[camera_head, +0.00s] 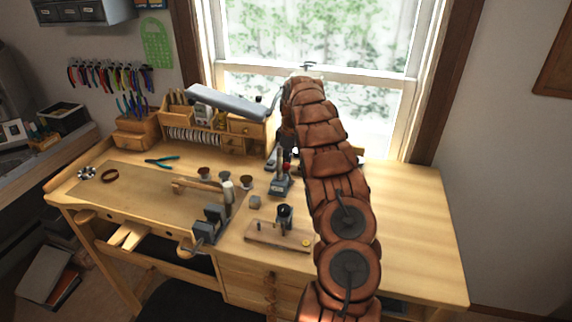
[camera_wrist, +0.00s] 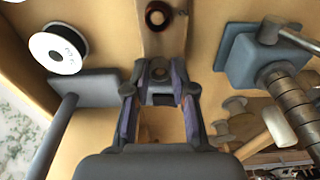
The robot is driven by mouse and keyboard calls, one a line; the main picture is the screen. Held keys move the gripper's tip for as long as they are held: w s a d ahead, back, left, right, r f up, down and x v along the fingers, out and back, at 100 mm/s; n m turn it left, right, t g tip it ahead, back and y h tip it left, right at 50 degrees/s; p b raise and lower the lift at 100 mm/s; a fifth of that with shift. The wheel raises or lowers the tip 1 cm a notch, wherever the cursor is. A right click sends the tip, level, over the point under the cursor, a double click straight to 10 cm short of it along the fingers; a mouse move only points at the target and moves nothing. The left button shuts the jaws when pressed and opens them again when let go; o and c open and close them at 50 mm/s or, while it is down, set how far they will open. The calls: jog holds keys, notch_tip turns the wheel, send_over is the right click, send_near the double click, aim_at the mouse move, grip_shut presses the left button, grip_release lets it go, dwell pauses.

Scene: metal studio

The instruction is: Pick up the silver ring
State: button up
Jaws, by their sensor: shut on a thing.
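My gripper (camera_wrist: 160,82) shows in the wrist view, its two fingers drawn in around a small grey piece (camera_wrist: 159,73) at the tips. The piece is too small and dark to tell whether it is the silver ring. In the head view my arm reaches over the bench toward the window, and the gripper cannot be made out there. I see no silver ring clearly in either view.
The wooden bench (camera_head: 420,220) is clear at the right. A tool organizer (camera_head: 205,125) and a lamp (camera_head: 232,101) stand at the back. In the wrist view, a white spool (camera_wrist: 55,50) is at left and a blue-grey block (camera_wrist: 255,65) at right.

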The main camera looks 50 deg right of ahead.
jog(key=shift+r, duration=0.15)
jog(key=shift+w+r+b, duration=0.1)
jog(key=shift+r+b, duration=1.25)
jog(key=shift+r, duration=2)
jog(key=shift+s, duration=0.2)
jog(key=shift+s+a+f+b, duration=0.1)
jog(key=shift+s+a+b, duration=0.1)
jog(key=shift+b, duration=0.35)
